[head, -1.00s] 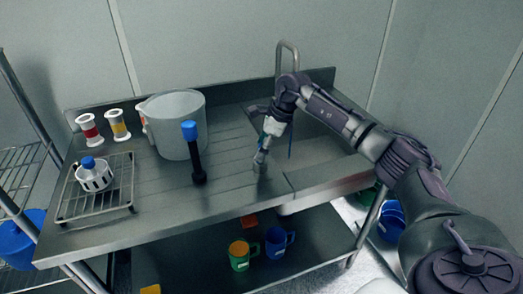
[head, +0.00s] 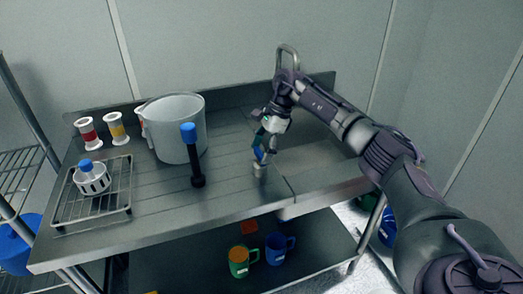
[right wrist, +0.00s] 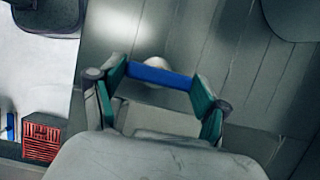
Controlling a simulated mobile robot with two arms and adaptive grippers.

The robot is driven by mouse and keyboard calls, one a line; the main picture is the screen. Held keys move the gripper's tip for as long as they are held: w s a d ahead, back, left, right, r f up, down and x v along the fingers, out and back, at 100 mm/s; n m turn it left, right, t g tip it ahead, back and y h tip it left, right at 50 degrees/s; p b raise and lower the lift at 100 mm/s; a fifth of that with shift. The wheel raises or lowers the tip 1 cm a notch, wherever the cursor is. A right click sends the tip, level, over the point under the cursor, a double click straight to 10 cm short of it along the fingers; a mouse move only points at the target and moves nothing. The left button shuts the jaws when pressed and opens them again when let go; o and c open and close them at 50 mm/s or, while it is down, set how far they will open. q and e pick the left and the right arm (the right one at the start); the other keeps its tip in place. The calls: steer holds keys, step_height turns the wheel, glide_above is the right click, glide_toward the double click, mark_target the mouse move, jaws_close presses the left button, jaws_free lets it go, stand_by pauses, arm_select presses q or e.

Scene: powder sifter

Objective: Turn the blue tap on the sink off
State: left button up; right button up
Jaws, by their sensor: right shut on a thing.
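The blue tap handle (right wrist: 160,75) shows as a blue bar in the right wrist view. It lies between the two green-padded fingers of my right gripper (right wrist: 163,82), which is shut on it. In the head view, my right gripper (head: 266,142) points down over the front part of the sink counter (head: 228,185). A bit of blue (head: 259,154) shows at its fingers, just above a short metal post (head: 259,170). The fingers cover much of the handle, so its exact angle is hard to tell. The curved spout (head: 288,50) stands behind. My left gripper is out of view.
A black upright rod with a blue top (head: 195,160) and a large grey pot (head: 175,125) stand left of my gripper. A wire rack (head: 70,215) holds a white strainer-like part (head: 92,178). Green (head: 240,261) and blue (head: 278,247) mugs sit on the shelf below.

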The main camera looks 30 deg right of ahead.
steer(key=shift+w+r, duration=0.1)
steer(key=shift+r, duration=0.05)
steer(key=o, duration=1.1)
steer(key=shift+o, duration=0.3)
steer(key=v, duration=1.2)
